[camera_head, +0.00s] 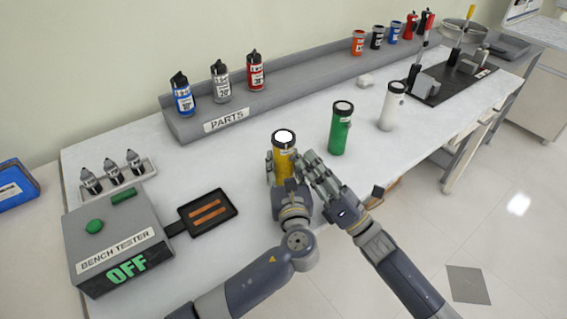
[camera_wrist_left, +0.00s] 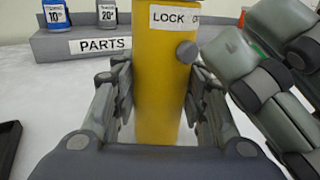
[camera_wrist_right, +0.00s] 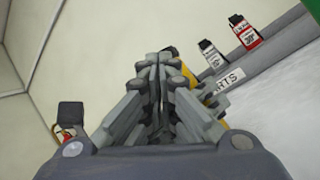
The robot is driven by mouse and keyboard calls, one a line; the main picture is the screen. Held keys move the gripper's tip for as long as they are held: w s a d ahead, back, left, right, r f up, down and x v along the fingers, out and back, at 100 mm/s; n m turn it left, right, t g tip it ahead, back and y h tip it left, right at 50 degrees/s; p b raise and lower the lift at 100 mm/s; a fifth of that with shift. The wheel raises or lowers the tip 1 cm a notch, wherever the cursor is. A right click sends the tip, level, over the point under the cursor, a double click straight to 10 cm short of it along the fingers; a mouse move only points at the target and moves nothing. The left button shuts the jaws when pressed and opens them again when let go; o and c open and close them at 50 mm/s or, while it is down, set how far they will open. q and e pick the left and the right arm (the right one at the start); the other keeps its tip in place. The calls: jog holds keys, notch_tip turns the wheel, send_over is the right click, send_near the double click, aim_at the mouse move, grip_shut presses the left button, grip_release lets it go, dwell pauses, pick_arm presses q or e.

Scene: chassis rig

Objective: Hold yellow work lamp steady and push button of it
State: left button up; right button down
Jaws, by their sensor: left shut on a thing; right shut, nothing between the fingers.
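The yellow work lamp (camera_head: 283,150) stands upright on the white bench, its white round top facing up. In the left wrist view the lamp (camera_wrist_left: 158,90) stands between the fingers, with a label reading "LOCK" and a grey round button (camera_wrist_left: 187,51) on its side. My left gripper (camera_head: 283,182) is shut on the lamp's body. My right gripper (camera_head: 312,165) is shut and empty, its fingertips close beside the lamp's right side, near the button. Whether they touch the button I cannot tell. In the right wrist view the closed fingers (camera_wrist_right: 158,75) hide most of the lamp.
A green lamp (camera_head: 340,130) and a white lamp (camera_head: 391,107) stand to the right. The bench tester (camera_head: 118,235), reading "OFF", and a black tray (camera_head: 190,222) are at left. The grey PARTS shelf (camera_head: 285,105) with bottles runs behind.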

jog(key=s+d, duration=0.4)
jog(key=shift+s, duration=0.25)
dwell(0.3)
pick_arm(q)
jog(key=o, duration=1.3)
jog(key=shift+o, duration=0.2)
